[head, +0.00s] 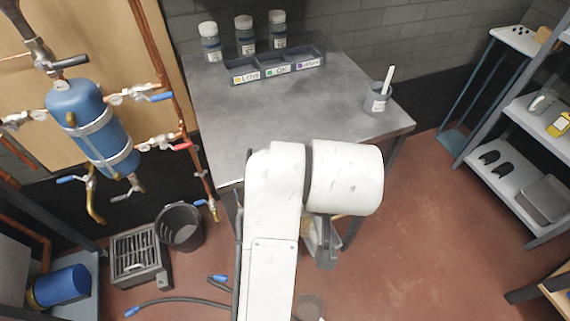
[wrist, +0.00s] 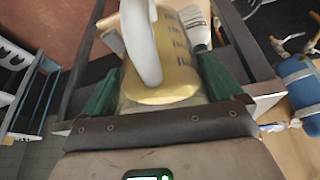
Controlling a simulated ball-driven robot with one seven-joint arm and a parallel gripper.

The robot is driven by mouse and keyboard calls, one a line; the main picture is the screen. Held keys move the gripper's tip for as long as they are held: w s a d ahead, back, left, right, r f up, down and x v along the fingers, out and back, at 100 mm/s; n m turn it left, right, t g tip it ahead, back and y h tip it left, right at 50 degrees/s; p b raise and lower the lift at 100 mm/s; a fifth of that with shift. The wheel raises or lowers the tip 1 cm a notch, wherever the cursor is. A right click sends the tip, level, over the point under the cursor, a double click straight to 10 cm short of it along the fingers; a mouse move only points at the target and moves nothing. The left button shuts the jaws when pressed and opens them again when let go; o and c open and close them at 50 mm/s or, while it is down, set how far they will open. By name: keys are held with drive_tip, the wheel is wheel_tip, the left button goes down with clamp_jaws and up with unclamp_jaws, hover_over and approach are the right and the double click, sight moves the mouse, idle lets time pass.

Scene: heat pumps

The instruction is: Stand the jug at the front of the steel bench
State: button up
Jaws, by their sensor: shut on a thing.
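The jug (wrist: 165,80) fills the middle of the wrist view, with a white handle, dark scale marks and yellow contents. My gripper (wrist: 158,90) is shut on it, with a green finger pad on either side. In the head view my gripper (head: 325,250) shows as a dark part below my white arm, beyond the near edge of the steel bench (head: 225,110). My arm hides most of the jug there. The near part of the bench top is bare, though my arm covers some of its edge.
A three-part tray (head: 278,68) marked LOW, OK and HIGH and several lidded jars (head: 245,38) stand at the bench's back. A grey cup (head: 377,98) with a white stick stands near its right corner. A black bucket (head: 180,227) and hoses lie on the floor at left.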

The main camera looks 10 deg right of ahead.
drive_tip(key=w+d+f+m, duration=0.1)
drive_tip(key=w+d+f, duration=0.1)
drive_tip(key=d+f, duration=0.9)
drive_tip(key=shift+w+d+f, duration=0.2)
drive_tip(key=shift+w+d, duration=0.1)
